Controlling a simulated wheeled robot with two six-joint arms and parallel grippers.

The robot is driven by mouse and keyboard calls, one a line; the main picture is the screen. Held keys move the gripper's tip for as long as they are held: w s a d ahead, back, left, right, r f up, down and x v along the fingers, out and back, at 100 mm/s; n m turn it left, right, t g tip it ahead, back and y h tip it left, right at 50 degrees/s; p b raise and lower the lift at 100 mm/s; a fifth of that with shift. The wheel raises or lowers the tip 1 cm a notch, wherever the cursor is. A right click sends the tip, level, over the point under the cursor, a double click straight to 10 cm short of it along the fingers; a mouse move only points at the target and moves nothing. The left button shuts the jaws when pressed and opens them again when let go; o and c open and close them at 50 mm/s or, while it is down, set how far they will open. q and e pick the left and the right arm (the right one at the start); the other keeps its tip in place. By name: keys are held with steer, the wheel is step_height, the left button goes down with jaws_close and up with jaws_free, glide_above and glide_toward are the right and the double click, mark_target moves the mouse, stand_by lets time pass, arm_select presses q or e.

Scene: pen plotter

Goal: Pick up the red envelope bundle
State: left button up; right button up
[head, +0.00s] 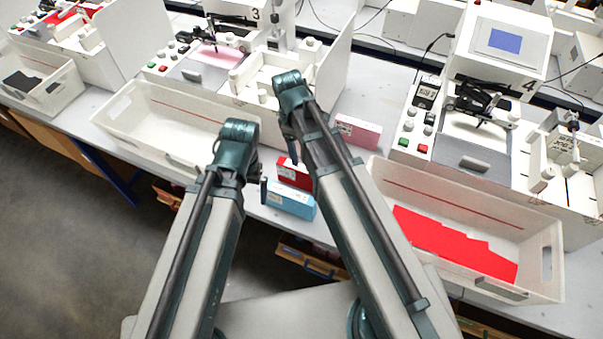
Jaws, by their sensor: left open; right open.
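The red envelope bundle (294,174), a small red block with a pale label, lies on the grey table between the two white bins. It is partly hidden by my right arm and the blue bundle. The blue bundle (290,200) lies just in front of it. My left gripper (264,188) is mostly hidden behind its arm; a dark finger shows at the left end of the blue bundle. My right gripper (293,153) is largely hidden by its own arm, just above and behind the red bundle. Neither gripper visibly holds anything.
A pink bundle (358,131) lies behind, right of my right arm. The left bin (150,125) looks empty; the right bin (520,225) holds red sheets (450,245). Plotter 3 (205,68) and plotter 4 (475,162) stand behind. An open drawer (312,262) is below the table edge.

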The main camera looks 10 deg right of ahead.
mark_target(302, 166)
steer(key=shift+f, duration=0.1)
steer(key=f+b, duration=0.2)
steer(key=b, duration=0.1)
steer(key=f+b, duration=0.2)
steer(key=f, duration=0.1)
steer(key=f+b, duration=0.3)
steer(key=shift+s+d+f+b, duration=0.2)
steer(key=shift+s+d+b, duration=0.15)
steer(key=shift+d, duration=0.05)
steer(key=f+b, duration=0.5)
steer(key=shift+s+f, duration=0.1)
steer(key=shift+s, duration=0.25)
steer(key=shift+d, duration=0.1)
jaws_close()
